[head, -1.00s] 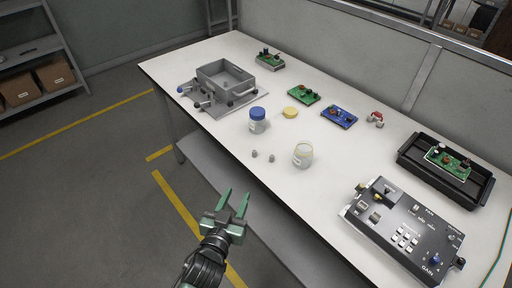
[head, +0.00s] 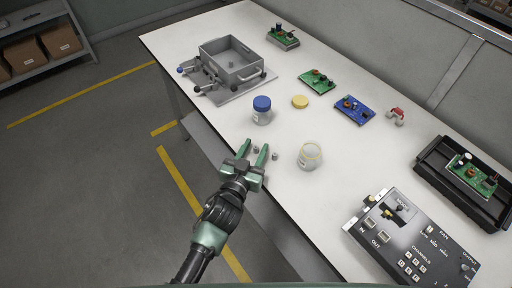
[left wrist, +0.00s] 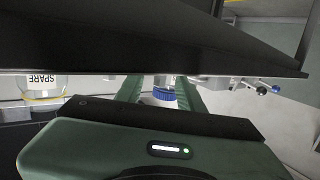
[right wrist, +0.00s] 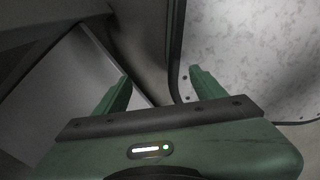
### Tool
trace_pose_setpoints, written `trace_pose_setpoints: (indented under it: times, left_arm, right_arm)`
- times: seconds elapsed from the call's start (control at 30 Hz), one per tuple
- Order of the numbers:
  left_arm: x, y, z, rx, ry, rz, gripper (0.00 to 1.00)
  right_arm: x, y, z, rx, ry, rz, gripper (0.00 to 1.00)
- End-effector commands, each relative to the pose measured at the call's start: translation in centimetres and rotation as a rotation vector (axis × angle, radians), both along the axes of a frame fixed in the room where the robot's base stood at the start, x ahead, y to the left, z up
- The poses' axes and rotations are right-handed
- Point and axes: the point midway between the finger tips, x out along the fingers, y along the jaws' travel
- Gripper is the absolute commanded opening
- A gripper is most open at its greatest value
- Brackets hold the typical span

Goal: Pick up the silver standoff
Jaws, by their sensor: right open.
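Two small grey standoffs lie on the white table near its front edge, a left one (head: 256,149) and a right one (head: 275,156). Both look silver-grey and are too small to tell apart by finish. My left gripper (head: 255,146) is open and empty at the table's front edge. In the head view the left standoff shows between its fingertips, the right one just outside the right finger. The left wrist view shows the open fingers (left wrist: 159,88) but no standoff clearly. My right gripper (right wrist: 160,76) is open and empty, away from the standoffs.
A blue-lidded jar (head: 262,112) and an open glass jar (head: 310,157) stand close by. Behind are a yellow lid (head: 300,102), a green board (head: 317,81), a blue board (head: 354,110) and a grey box (head: 217,70). A black control panel (head: 387,250) lies at right.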

Motion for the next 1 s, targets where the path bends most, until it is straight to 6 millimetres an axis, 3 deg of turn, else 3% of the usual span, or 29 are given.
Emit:
trace_pose_setpoints:
  times: [0.2, 0.5, 0.63, 1.0]
  left_arm:
    - [2.8, -1.2, -0.4, -0.002, 0.000, 0.001, 0.38]
    - [3.2, -1.3, -0.5, -0.001, -0.001, 0.001, 0.38]
    - [3.2, -1.3, -0.5, -0.001, 0.000, 0.000, 0.02]
    - [3.2, -1.3, -0.4, -0.001, -0.001, 0.000, 0.00]
  right_arm:
    - [0.7, 0.3, 0.1, 0.004, -0.009, 0.000, 0.70]
    - [1.5, 0.4, 0.2, 0.005, -0.021, 0.000, 0.70]
    - [1.5, 0.3, 0.2, 0.005, -0.021, 0.001, 0.70]
    - [1.3, 0.1, 0.2, 0.002, -0.019, 0.002, 0.70]
